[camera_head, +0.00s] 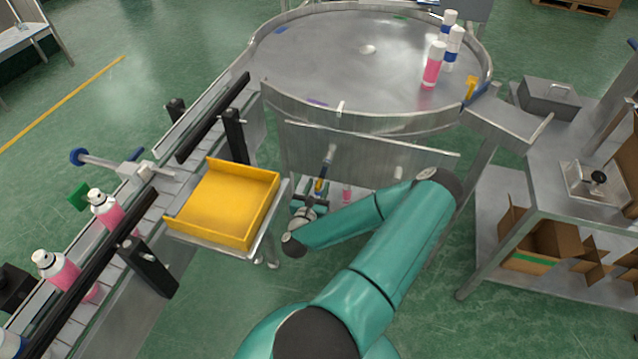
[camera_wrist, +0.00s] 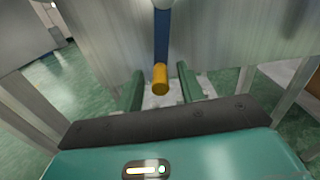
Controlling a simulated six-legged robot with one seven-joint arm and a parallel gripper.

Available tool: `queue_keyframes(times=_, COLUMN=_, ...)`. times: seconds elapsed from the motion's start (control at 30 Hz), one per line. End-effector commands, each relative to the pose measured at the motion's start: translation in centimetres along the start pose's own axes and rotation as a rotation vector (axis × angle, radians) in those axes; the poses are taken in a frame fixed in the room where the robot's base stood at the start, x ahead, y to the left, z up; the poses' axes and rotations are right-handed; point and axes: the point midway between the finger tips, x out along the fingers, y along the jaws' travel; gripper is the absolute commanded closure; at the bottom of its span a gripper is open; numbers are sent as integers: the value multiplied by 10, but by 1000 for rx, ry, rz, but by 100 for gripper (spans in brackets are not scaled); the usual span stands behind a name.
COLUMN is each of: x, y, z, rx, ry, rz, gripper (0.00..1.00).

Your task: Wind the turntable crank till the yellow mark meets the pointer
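The round steel turntable (camera_head: 330,60) stands at the top of the head view. A small yellow piece (camera_head: 470,88) shows at its right rim; I cannot tell whether it is the mark or a fixed part. A pale upright tab (camera_head: 339,109), which looks like the pointer, is at the front rim. The crank is below the front rim, with a blue arm (camera_wrist: 162,35) and a yellow-orange handle (camera_wrist: 160,79). My gripper (camera_wrist: 160,88) is open, with one green finger on each side of the handle and gaps between. It also shows, small, in the head view (camera_head: 318,192).
One pink and several blue-and-white cans (camera_head: 433,66) stand on the turntable's right side. A yellow tray (camera_head: 225,203) is close left of my gripper, beside a conveyor with pink cans (camera_head: 104,207). A steel bench (camera_head: 560,130) with cardboard boxes is at the right.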

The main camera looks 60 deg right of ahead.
Motion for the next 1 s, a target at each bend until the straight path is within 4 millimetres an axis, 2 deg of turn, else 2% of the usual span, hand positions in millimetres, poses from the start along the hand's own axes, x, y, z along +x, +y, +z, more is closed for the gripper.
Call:
queue_keyframes(times=0.1, x=14, y=1, z=0, rx=0, ry=-1, rz=-1, gripper=62)
queue_keyframes(times=0.2, x=20, y=1, z=0, rx=0, ry=0, rz=-1, gripper=62)
queue_keyframes(times=0.47, x=21, y=1, z=0, rx=0, ry=1, rz=0, gripper=62)
queue_keyframes(times=0.67, x=20, y=1, z=0, rx=0, ry=1, rz=0, gripper=99)
queue_keyframes(times=1.0, x=21, y=1, z=0, rx=3, ry=0, rz=1, gripper=100)
